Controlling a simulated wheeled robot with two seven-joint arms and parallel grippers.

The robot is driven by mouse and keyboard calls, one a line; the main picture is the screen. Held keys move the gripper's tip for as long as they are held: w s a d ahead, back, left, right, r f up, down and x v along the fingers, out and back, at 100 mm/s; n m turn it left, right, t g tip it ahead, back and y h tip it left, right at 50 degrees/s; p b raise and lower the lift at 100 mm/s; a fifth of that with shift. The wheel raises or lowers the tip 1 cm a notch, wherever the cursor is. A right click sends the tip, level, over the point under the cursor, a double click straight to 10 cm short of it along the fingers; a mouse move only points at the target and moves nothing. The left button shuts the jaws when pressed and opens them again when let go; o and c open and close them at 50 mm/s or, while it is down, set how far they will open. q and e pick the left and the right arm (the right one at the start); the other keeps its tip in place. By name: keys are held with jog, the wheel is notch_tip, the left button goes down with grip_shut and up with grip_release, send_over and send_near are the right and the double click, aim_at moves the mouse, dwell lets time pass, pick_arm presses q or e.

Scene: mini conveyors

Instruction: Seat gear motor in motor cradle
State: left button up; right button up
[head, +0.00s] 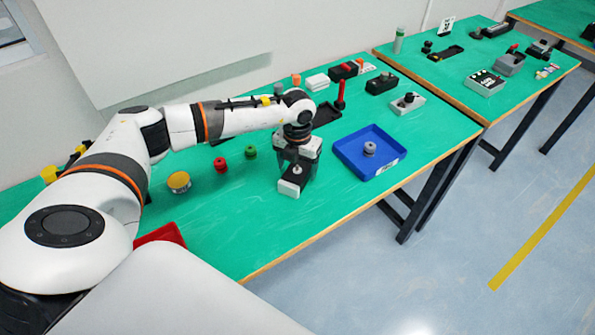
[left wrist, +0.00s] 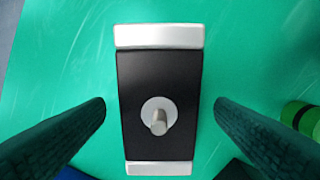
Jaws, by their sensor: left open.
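A block that looks like the gear motor (head: 292,187), black with pale grey ends and a short shaft on top, lies on the green table. The left wrist view shows this motor (left wrist: 160,75) from above, its shaft facing the camera. My left gripper (head: 297,168) is over it and open. In the left wrist view its two dark fingers (left wrist: 160,105) stand on either side of the black body with gaps between. I cannot tell for sure which piece is the motor cradle. My right gripper is not in view.
A blue tray (head: 382,169) holding a grey round part (head: 370,149) stands right of the motor. Red (head: 220,165) and green (head: 250,152) knobs and a yellow-topped can (head: 179,182) are to the left. A grey block with a black knob (head: 408,102) and several other parts stand behind.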

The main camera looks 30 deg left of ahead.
pick_arm(q)
jog(key=shift+f, duration=1.3)
jog(key=shift+w+r, duration=0.1)
jog(key=c, duration=1.4)
